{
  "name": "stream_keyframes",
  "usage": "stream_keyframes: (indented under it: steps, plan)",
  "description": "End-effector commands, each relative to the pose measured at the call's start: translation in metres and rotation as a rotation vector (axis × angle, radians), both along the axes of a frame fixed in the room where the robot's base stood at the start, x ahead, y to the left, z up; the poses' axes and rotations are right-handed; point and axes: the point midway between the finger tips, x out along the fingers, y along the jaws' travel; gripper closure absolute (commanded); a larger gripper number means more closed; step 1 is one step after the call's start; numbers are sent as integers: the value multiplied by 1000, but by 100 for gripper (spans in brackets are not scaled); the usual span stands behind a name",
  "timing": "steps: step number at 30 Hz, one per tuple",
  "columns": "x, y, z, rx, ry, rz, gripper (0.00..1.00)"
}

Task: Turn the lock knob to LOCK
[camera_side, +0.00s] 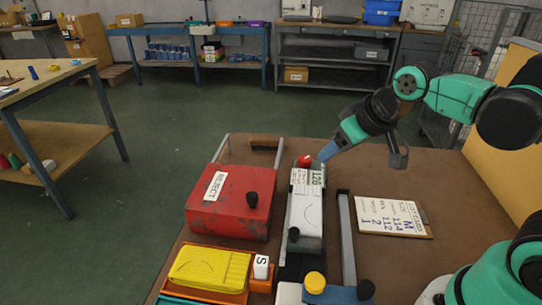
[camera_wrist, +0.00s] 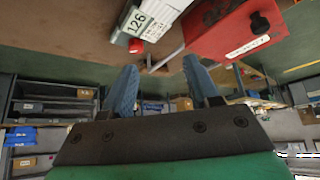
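A white and grey unit (camera_side: 306,215) with a "126" label lies lengthwise on the brown table; it also shows upside down in the wrist view (camera_wrist: 137,22). A small red knob (camera_side: 304,160) is at its far end, also in the wrist view (camera_wrist: 136,46). A black knob (camera_side: 294,234) is on its near part. I cannot read LOCK on any knob. My gripper (camera_side: 327,152) is just right of the red knob in the side view, apparently apart from it. In the wrist view its blue fingers (camera_wrist: 162,82) are spread with nothing held between them.
A red box marked REJECT (camera_side: 225,211) with a black knob stands left of the unit. An orange tray (camera_side: 263,284) with yellow cloth is in front of it. A yellow knob (camera_side: 315,282) is at the near edge. A clipboard (camera_side: 393,216) lies to the right.

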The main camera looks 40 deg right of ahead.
Motion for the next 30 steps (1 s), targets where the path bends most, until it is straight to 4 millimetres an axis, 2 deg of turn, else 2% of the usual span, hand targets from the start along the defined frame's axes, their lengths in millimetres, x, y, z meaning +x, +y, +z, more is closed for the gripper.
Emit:
stream_keyframes:
  steps: [5, 12, 19, 23, 30]
  plan:
    - [43, -19, -7, -4, 66, -7, 46]
    - [89, -46, -42, 1, 145, -4, 46]
    - [107, -60, -67, 7, 180, 3, 46]
    - [111, -61, -75, 7, 183, 4, 46]
    - [121, -61, -100, 7, 182, 3, 46]
